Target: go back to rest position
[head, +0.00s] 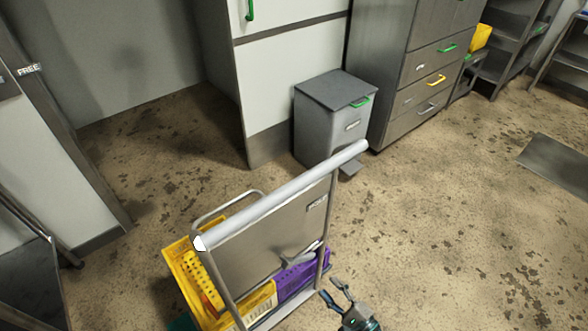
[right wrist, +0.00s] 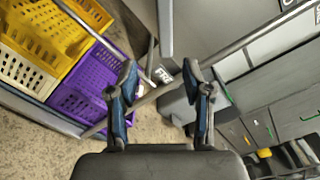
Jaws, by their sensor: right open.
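My right gripper (head: 342,297) is low in the head view, just right of a metal push cart (head: 270,245). Its fingers are apart and nothing shows between them in the right wrist view (right wrist: 160,88). The cart's long handle bar (head: 285,195) runs across its top. In the wrist view a thin metal bar passes behind the fingers. A yellow crate (head: 258,308) and a purple crate (head: 302,276) sit on the cart, and they also show at the left of the wrist view. My left gripper is not in view.
A small grey bin cabinet (head: 325,125) stands beyond the cart, beside grey drawers (head: 417,98) with coloured handles. A metal plate (head: 556,167) lies at the far right. A door frame (head: 65,130) is at the left. The stained floor right of the cart is clear.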

